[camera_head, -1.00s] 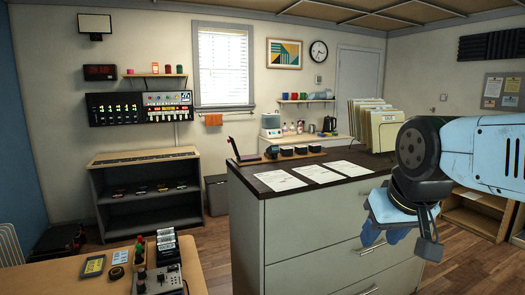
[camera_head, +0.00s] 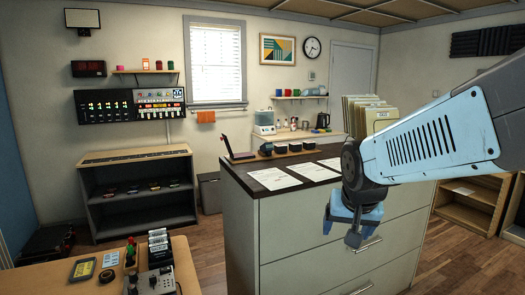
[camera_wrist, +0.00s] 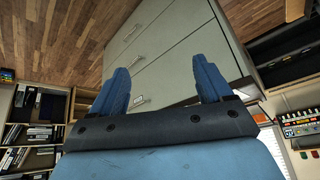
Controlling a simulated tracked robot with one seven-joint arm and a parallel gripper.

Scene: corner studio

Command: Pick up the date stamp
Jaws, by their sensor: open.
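A small dark upright item (camera_head: 266,149) stands at the left end of a row on the cabinet top; it may be the date stamp, but it is too small to be sure. Several low black items (camera_head: 296,146) sit to its right on a wooden strip. My gripper (camera_head: 342,230) hangs in front of the drawer cabinet, right of and below that row. In the wrist view its two blue fingers (camera_wrist: 160,70) are apart with nothing between them.
The grey drawer cabinet (camera_head: 300,225) has a dark top (camera_head: 243,170) with white papers (camera_head: 275,178). File folders (camera_head: 365,115) stand at its back right. A wooden desk (camera_head: 190,272) with a control box (camera_head: 152,282) is at lower left. Wood floor lies between them.

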